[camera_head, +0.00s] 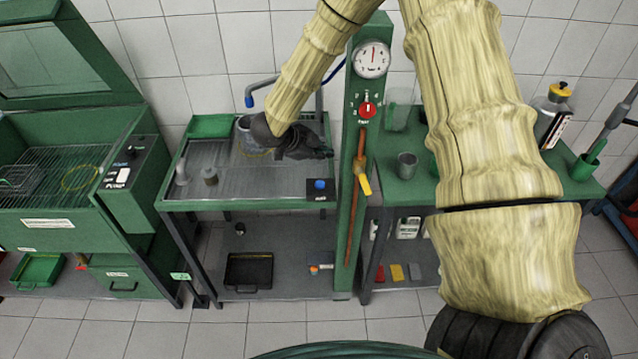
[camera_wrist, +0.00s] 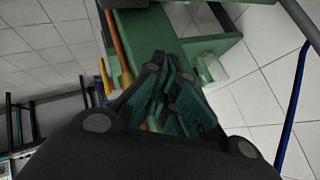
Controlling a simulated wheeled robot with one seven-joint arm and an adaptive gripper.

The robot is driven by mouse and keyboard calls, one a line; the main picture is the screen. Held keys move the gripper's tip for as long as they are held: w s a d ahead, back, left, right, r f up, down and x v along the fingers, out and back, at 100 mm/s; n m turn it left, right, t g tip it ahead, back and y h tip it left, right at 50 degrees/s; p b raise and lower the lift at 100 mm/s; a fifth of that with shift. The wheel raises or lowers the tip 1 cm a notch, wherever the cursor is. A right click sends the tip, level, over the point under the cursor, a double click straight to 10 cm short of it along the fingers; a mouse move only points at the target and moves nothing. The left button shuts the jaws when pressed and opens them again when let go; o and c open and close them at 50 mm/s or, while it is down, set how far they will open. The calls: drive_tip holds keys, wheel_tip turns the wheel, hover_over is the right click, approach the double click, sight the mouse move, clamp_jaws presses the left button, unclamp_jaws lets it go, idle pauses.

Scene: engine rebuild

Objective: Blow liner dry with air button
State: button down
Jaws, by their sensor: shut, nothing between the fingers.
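The liner seems to be the grey cylinder (camera_head: 244,132) standing at the back of the draining bench, partly hidden by my wrist. A yellow ring shows at its base. The air button (camera_head: 320,184) is a round blue button on a dark box at the bench's front right corner. My gripper (camera_head: 322,153) is above the right part of the bench, behind the button in the picture and apart from it. In the wrist view its fingers (camera_wrist: 160,88) are together and empty. Neither the liner nor the button can be made out in the wrist view.
A blue-tipped pipe (camera_head: 250,101) arches over the bench (camera_head: 255,193). Two small metal parts stand at its left. A green post (camera_head: 347,235) with a gauge (camera_head: 371,59) and red knob (camera_head: 367,110) rises close right of my gripper. A metal cup (camera_head: 407,164) stands on the right table.

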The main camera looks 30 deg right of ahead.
drive_tip(key=shift+f, duration=0.15)
drive_tip(key=b, duration=0.5)
hover_over(322, 185)
wheel_tip(322, 185, down, 7)
drive_tip(key=shift+f, duration=0.1)
drive_tip(key=shift+f+b, duration=0.35)
drive_tip(key=shift+f, duration=0.35)
drive_tip(key=shift+f+b, duration=0.3)
drive_tip(key=shift+f, duration=0.65)
idle(1.8)
drive_tip(key=shift+r, duration=0.1)
idle(0.3)
drive_tip(key=shift+r+p, duration=0.75)
drive_tip(key=shift+r, duration=0.15)
drive_tip(key=shift+r, duration=0.1)
drive_tip(key=shift+r+p, duration=1.8)
drive_tip(key=shift+r, duration=0.6)
